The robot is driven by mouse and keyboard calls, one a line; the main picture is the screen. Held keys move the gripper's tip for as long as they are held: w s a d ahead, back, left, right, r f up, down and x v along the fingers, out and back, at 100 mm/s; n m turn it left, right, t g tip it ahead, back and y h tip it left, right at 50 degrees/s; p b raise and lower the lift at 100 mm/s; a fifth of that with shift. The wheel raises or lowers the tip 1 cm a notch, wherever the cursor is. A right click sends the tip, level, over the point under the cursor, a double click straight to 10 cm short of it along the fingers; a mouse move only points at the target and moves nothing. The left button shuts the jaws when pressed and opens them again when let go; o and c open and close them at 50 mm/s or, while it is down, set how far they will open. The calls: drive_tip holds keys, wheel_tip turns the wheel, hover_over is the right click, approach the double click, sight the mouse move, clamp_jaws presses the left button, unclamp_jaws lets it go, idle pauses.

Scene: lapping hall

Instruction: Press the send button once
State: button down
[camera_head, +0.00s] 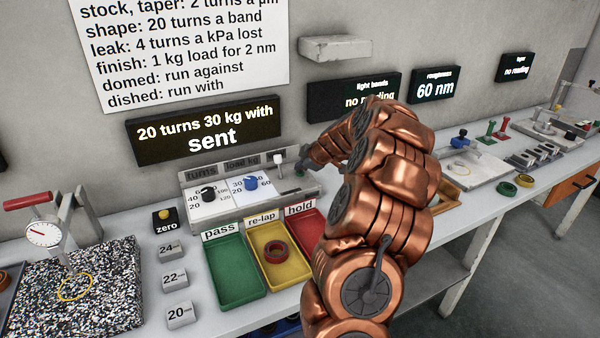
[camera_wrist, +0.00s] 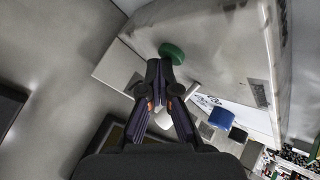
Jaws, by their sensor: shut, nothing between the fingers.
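The send button, a round green button (camera_wrist: 172,50), is on the sloped console (camera_head: 222,207). It has no legible label here. My gripper (camera_wrist: 158,68) is shut and empty, its fingertips right beside the button's near edge in the wrist view; I cannot tell whether they touch it. In the head view my gripper (camera_head: 306,165) is at the console's right end, and the button is mostly hidden there. The display (camera_head: 206,131) above the console reads "20 turns 30 kg with sent".
The console also has a black knob (camera_head: 208,194), a blue knob (camera_head: 251,184) and a white lever (camera_head: 279,163). Green, yellow and red trays stand in front; the yellow tray (camera_head: 272,283) holds a reddish ring (camera_head: 279,252). A yellow zero button (camera_head: 164,215) is at the left.

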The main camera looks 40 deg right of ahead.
sight(301, 173)
idle(0.5)
drive_tip(key=shift+r, duration=0.9)
drive_tip(key=shift+r, duration=0.1)
drive_tip(key=shift+r, duration=2.4)
